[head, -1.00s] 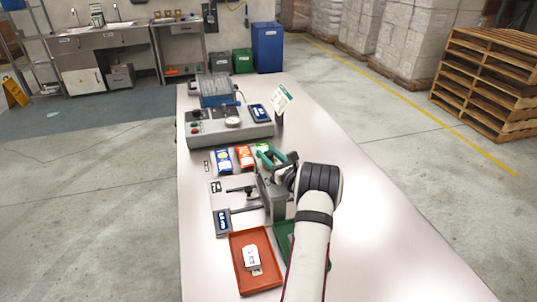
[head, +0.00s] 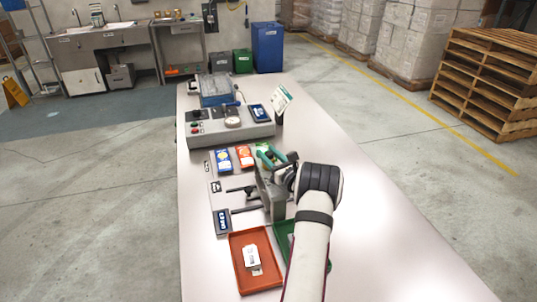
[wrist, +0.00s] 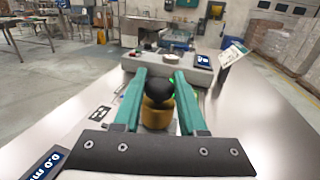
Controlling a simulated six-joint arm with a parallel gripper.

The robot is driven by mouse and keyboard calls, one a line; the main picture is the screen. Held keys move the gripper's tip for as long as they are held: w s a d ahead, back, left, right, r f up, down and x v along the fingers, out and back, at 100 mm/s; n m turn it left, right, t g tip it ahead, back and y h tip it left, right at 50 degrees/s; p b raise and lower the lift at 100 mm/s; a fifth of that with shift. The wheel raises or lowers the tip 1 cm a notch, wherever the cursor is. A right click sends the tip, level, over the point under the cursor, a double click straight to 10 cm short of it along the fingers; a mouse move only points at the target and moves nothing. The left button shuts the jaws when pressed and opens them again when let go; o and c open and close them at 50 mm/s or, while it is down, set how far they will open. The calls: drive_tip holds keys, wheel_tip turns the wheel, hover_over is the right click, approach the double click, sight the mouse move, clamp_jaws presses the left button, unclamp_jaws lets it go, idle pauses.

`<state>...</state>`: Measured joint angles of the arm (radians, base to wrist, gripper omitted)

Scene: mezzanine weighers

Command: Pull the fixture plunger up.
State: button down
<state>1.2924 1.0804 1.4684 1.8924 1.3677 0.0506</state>
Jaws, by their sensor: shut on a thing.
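The fixture plunger shows in the wrist view as a round black knob (wrist: 159,88) above a brass-coloured collar (wrist: 156,114). My gripper (wrist: 158,72) has its teal fingers on either side of the knob, shut on it. In the head view my gripper (head: 269,156) is over the back of the grey fixture (head: 270,192), and the plunger is hidden there. How far the plunger stands up cannot be told. A blue-framed display (head: 222,222) stands left of the fixture; in the wrist view the display (wrist: 46,164) reads about 0.0 mm.
A grey control box (head: 250,133) stands behind the fixture, with blue, orange and green packs in front of it. An orange tray (head: 238,272) holding a white labelled part and a green tray (head: 283,232) lie in front. The table's right side (head: 375,220) is clear.

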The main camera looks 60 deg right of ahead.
wheel_tip(320, 180, up, 6)
drive_tip(key=shift+f, duration=0.1)
idle(0.4)
drive_tip(key=shift+c, duration=2.3)
unclamp_jaws()
drive_tip(key=v, duration=1.5)
drive_tip(key=shift+s+a, duration=0.2)
drive_tip(key=shift+s, duration=0.15)
